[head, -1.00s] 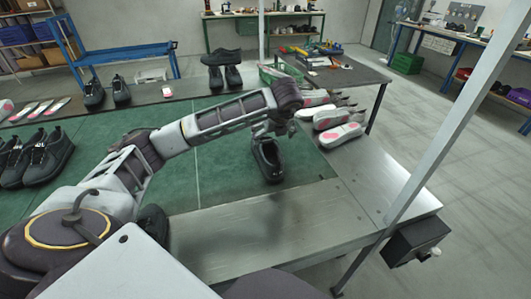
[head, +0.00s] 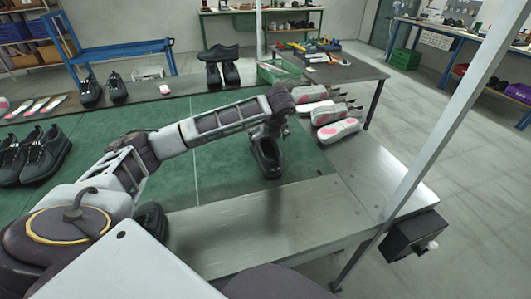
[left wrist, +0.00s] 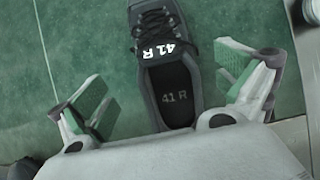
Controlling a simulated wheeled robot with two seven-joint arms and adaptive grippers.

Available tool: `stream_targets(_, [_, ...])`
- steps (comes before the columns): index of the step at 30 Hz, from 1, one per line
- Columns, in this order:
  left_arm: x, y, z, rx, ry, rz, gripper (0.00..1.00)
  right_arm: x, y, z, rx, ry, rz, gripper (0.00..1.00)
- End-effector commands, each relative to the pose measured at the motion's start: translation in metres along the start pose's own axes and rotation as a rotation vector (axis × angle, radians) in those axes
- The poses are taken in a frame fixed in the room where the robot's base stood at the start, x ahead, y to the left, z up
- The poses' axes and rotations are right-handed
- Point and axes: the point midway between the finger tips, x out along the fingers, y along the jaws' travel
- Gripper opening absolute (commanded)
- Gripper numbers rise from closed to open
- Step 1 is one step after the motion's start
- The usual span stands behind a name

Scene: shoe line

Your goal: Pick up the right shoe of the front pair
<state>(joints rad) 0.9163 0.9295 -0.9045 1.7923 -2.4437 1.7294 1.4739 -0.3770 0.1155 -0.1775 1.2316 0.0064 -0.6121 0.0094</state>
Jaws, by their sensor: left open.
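A black lace-up shoe (head: 268,164) stands on the green mat near its right front edge. In the left wrist view the shoe (left wrist: 172,101) has "41 R" on its tongue and insole, with the opening towards me. My left gripper (left wrist: 165,88) is open above it, one green-padded finger on each side, with gaps between pads and shoe. In the head view the left gripper (head: 265,130) hangs just over the shoe and hides part of it. My right gripper does not show.
A grey post (head: 440,125) rises at right. The metal front strip (head: 245,225) is bare.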

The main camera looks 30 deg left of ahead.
Motion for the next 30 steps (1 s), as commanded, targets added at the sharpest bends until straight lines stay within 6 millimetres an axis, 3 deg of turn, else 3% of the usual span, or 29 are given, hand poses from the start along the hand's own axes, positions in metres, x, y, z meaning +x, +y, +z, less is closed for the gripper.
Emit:
stream_targets(6, [0.023,0.000,-0.001,0.000,0.001,0.001,1.00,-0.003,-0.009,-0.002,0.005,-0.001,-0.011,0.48])
stream_targets(22, [0.030,-0.001,0.000,0.000,0.001,0.000,1.00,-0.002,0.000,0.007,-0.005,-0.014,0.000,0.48])
stream_targets(30, [0.055,-0.004,0.001,-0.001,0.001,0.001,1.00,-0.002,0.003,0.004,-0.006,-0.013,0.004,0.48])
